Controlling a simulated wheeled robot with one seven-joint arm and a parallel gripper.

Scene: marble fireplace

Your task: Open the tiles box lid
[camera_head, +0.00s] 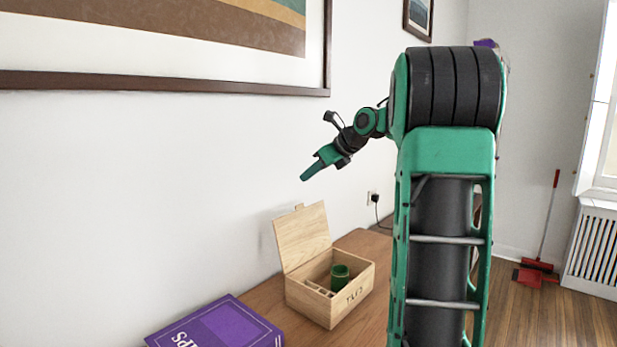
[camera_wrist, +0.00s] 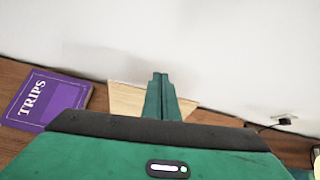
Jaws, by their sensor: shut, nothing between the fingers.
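The tiles box (camera_head: 331,302) is a light wooden box on the wooden table against the wall. Its lid (camera_head: 302,237) stands raised, leaning back toward the wall, so the inside shows. A green cylinder (camera_head: 340,277) and small wooden pieces are inside. My gripper (camera_head: 305,177) is shut and empty, above the lid and apart from it in the head view. In the wrist view my gripper (camera_wrist: 159,77) points toward the wall, with part of the lid (camera_wrist: 126,99) behind it. The rest of the box is hidden there by my gripper's body.
A purple book (camera_head: 217,326) lies on the table (camera_head: 268,295) left of the box. A large framed picture (camera_head: 170,84) hangs on the wall above. A plug and cord (camera_head: 374,198) are at the wall to the right.

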